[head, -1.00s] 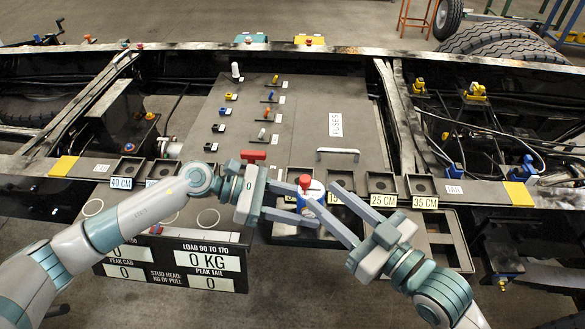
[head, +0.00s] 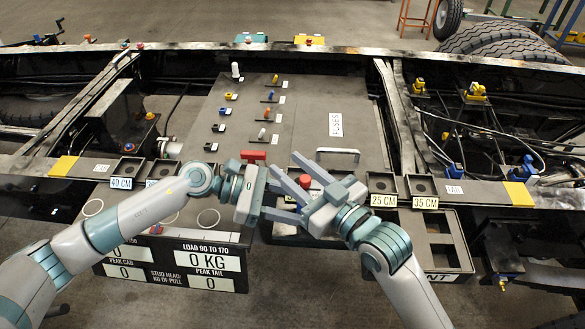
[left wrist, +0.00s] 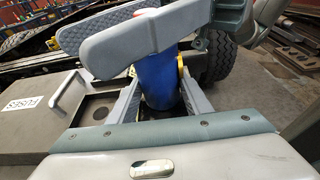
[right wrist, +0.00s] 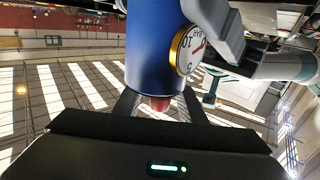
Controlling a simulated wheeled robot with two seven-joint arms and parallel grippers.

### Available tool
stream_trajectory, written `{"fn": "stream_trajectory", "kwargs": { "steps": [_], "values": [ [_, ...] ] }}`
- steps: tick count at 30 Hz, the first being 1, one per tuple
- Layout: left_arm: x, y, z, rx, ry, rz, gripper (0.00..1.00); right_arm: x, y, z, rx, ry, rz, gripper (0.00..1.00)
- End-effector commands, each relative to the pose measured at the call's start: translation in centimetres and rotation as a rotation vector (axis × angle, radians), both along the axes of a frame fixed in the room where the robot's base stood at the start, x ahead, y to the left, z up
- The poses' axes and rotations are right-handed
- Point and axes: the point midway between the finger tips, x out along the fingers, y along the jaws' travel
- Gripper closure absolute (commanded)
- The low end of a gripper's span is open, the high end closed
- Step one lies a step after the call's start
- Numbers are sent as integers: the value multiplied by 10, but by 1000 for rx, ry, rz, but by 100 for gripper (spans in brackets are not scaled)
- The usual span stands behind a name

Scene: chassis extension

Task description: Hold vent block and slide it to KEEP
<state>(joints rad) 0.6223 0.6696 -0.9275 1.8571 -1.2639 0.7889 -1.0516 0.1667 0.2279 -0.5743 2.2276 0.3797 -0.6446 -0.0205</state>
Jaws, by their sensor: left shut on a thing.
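A blue canister (left wrist: 158,88) stands between the fingers of my left gripper (head: 282,205), which is shut on it. In the right wrist view the canister (right wrist: 152,45) shows a yellow-rimmed round dial (right wrist: 188,50) and a red end piece (right wrist: 159,103). In the head view the red top (head: 304,181) shows, and the grippers hide most of the body. My right gripper (head: 284,168) is open, its fingers on either side of the red top. I cannot make out a separate vent block or a KEEP mark.
A dark panel marked FUSES (head: 335,124) has a grey handle (head: 338,152). A red block (head: 253,156) sits just beyond my left gripper. Sockets labelled 25 CM (head: 383,201) and 35 CM (head: 425,203) lie right. A load display (head: 208,264) stands in front.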

Motion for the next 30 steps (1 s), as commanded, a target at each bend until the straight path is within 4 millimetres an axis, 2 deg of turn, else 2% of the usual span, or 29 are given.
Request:
{"fn": "stream_trajectory", "kwargs": {
  "steps": [5,8,10,17,24,30],
  "values": [
    [0,0,0,0,0,0,68,0,0,0,0,0,0,63],
    [0,0,0,0,0,0,68,0,0,0,0,0,0,82],
    [0,0,0,0,0,0,68,0,0,0,0,0,0,99],
    [0,0,0,0,0,0,68,0,-3,0,-1,0,0,100],
    [0,0,0,0,0,0,68,0,-24,-1,-4,-1,-1,100],
    [0,0,0,0,0,1,68,0,-31,-1,-2,1,0,100]
  ]
}}
